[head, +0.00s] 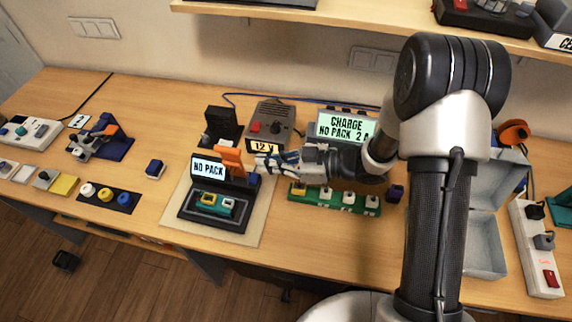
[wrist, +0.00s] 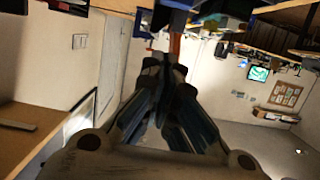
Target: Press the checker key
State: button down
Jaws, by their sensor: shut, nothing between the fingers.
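The checker (head: 212,212) is a black unit on a pale mat, with a lit screen (head: 208,170) reading "NO PACK". A teal piece with pale fittings sits in its base. An orange upright part (head: 230,160) stands at the screen's right edge. A small dark blue piece (head: 253,180) shows just below my gripper. My gripper (head: 258,162) is shut and empty, level and pointing left, with its tips close to the orange part. I cannot tell whether they touch it. In the wrist view my gripper (wrist: 168,66) is shut below a blurred orange-brown strip (wrist: 175,44). No key is clearly identifiable.
A 12 V supply (head: 270,126) and a charger (head: 345,125) reading "CHARGE NO PACK" stand behind. Yellow, white and blue knobs (head: 106,196) are at left. A shelf (head: 300,18) overhangs the back.

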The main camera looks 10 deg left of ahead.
aim_at(254, 178)
jog(key=shift+w+a+f+b, duration=0.1)
jog(key=shift+a+f+b, duration=0.25)
jog(key=shift+f, duration=0.4)
jog(key=shift+s+a+f+b, duration=0.15)
jog(key=shift+a+f, duration=0.25)
jog(key=shift+f, duration=0.4)
jog(key=shift+w+a+f+b, duration=0.15)
jog(key=shift+a+f+b, duration=0.2)
jog(key=shift+f, duration=0.4)
